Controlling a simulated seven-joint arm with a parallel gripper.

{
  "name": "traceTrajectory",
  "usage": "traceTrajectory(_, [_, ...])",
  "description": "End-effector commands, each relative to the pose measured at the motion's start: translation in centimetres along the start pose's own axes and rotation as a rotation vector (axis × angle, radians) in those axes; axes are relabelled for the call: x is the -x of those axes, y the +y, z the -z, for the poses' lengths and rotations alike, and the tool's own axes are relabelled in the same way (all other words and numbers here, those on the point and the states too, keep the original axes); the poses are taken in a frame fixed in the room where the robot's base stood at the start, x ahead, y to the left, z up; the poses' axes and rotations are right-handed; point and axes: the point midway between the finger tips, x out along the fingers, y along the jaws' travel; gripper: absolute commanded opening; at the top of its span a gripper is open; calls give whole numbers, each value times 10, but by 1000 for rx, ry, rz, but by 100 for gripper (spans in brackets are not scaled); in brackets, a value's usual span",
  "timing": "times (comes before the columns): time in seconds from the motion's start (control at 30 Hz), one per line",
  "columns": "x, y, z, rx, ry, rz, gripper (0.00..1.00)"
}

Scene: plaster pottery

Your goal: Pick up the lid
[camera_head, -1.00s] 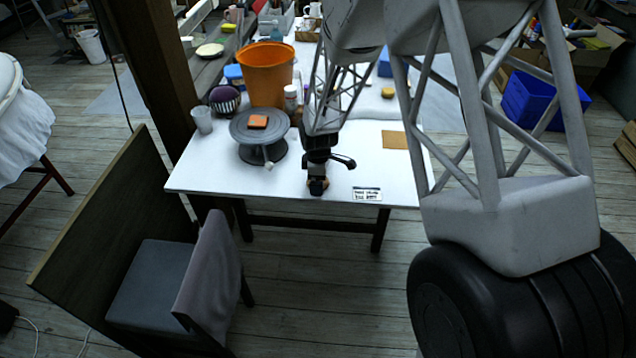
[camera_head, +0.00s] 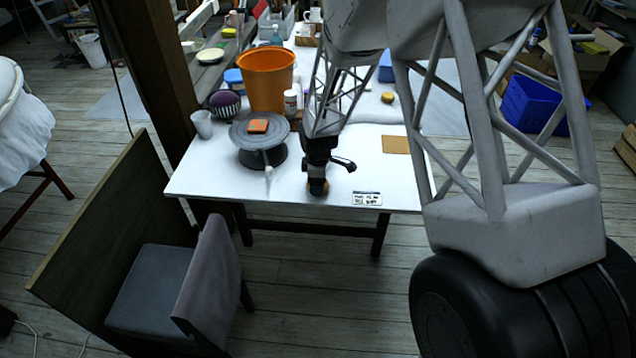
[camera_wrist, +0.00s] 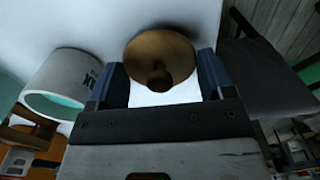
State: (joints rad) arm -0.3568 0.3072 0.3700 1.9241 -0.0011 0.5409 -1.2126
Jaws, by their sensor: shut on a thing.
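The lid (camera_wrist: 160,62) is a round brown wooden disc with a knob, seen in the wrist view between the two dark fingers of my gripper (camera_wrist: 161,78). The fingers are shut on its opposite edges. In the head view my gripper (camera_head: 317,188) points down at the front of the white table, and only a little of the brown lid (camera_head: 317,193) shows at its tips. From these views I cannot tell whether the lid touches the table.
A white jar (camera_wrist: 62,80) with dark lettering and a green inside is left in the wrist view. A grey turntable (camera_head: 243,137) bearing an orange block (camera_head: 258,126) stands left of my gripper, with an orange bucket (camera_head: 266,75) behind. A card (camera_head: 366,198) lies to the right.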

Motion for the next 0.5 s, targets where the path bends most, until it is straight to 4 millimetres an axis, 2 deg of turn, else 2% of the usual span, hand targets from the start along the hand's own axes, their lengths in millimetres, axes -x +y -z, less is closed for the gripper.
traceTrajectory(0.27, [30, 0, 0, 0, 2, -2, 52])
traceTrajectory(0.5, [31, -36, -13, 0, 1, -1, 52])
